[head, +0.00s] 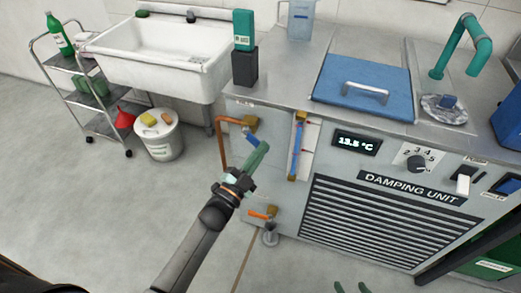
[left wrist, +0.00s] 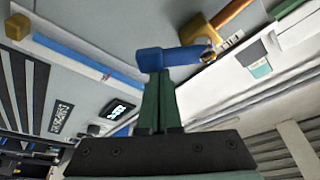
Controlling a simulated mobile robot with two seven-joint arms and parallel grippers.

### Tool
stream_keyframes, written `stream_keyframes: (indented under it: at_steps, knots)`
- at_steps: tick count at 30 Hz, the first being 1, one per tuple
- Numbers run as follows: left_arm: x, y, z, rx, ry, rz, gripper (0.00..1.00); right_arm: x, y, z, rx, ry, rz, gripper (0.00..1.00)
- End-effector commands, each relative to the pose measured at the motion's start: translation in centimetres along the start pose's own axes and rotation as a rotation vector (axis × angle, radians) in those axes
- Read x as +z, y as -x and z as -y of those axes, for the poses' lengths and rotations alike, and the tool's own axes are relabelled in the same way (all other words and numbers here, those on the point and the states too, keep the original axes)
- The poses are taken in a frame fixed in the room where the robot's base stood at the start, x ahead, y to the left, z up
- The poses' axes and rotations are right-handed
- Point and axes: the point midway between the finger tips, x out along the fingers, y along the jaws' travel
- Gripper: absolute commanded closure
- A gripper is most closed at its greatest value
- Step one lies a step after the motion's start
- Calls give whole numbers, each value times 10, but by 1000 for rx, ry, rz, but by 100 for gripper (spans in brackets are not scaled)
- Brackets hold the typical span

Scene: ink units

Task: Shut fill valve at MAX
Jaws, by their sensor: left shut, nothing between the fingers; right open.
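The fill valve has a brass body (head: 249,122) on a copper pipe and a blue lever (head: 250,136). The lever also shows in the left wrist view (left wrist: 172,58), with the brass body (left wrist: 196,28) behind it. My left gripper (head: 262,148) is shut and empty, its green fingertips at the lever, seemingly against it. The upright sight tube (head: 297,150) right of the valve shows a blue column reaching near its top; the MAX marking is too small to read. Green fingertips of my right gripper (head: 352,288) show at the bottom edge, apart and empty.
An orange-handled valve (head: 260,215) sits low on the damping unit, above a grey floor drain (head: 270,237). A dark block with a teal carton (head: 243,30) stands on the worktop above. A sink (head: 165,50), bucket (head: 158,138) and trolley (head: 85,85) stand left.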

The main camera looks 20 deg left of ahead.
Motion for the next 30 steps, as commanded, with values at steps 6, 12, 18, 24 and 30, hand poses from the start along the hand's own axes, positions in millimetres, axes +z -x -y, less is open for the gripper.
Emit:
stream_keyframes:
  at_steps: [6, 12, 18, 24, 30]
  knots:
    - [2, 1, 0, 13, -34, 0, 100, 1, 0, 0, -1, 0, 4, 38]
    - [4, 1, -1, 26, -72, 0, 100, 0, 0, 1, -2, 0, 3, 38]
    - [9, 3, -1, 55, -154, 1, 100, -2, 2, 2, -3, 0, 1, 38]
    - [17, 6, -1, 106, -301, 0, 100, -7, 4, 3, -4, 0, -3, 38]
    - [27, 9, 0, 166, -474, 0, 100, -10, 7, 4, -6, -2, -2, 38]
